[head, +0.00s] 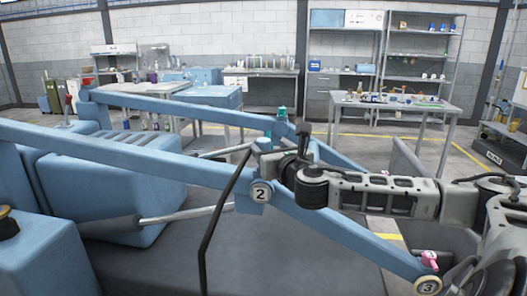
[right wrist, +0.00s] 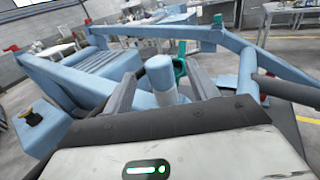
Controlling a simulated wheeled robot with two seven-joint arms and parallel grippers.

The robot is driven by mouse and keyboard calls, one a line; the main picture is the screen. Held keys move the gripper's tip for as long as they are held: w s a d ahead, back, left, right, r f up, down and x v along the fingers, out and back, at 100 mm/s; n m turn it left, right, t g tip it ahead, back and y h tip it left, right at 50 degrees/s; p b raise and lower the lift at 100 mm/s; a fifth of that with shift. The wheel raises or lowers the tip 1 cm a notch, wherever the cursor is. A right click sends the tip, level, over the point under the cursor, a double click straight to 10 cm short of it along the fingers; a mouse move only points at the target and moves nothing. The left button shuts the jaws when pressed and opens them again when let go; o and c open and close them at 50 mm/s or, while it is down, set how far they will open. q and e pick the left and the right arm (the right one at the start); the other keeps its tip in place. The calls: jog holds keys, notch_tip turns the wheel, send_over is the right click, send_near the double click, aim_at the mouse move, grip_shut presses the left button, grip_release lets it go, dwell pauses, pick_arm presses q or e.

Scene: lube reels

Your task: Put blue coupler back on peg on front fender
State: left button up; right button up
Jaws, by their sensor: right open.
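I cannot pick out the blue coupler or the fender peg for certain. My left gripper is out of view.
Long blue bars (head: 150,158) cross close around the gripper. A black curved hose or rod (head: 222,213) stands in front. A pink fitting (head: 430,260) sits by the joint marked 3. A cluttered table (head: 450,108) and shelves (head: 385,55) stand behind.

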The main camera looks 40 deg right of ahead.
aim_at(266, 145)
jog(key=p+x, duration=0.1)
jog(key=x, duration=0.2)
jog(key=shift+w, duration=0.35)
jog(key=shift+w+d+f, duration=0.1)
jog(key=shift+w+d, duration=0.1)
jog(key=shift+w, duration=0.25)
jog(key=c, duration=1.1)
jog(key=shift+c, duration=0.2)
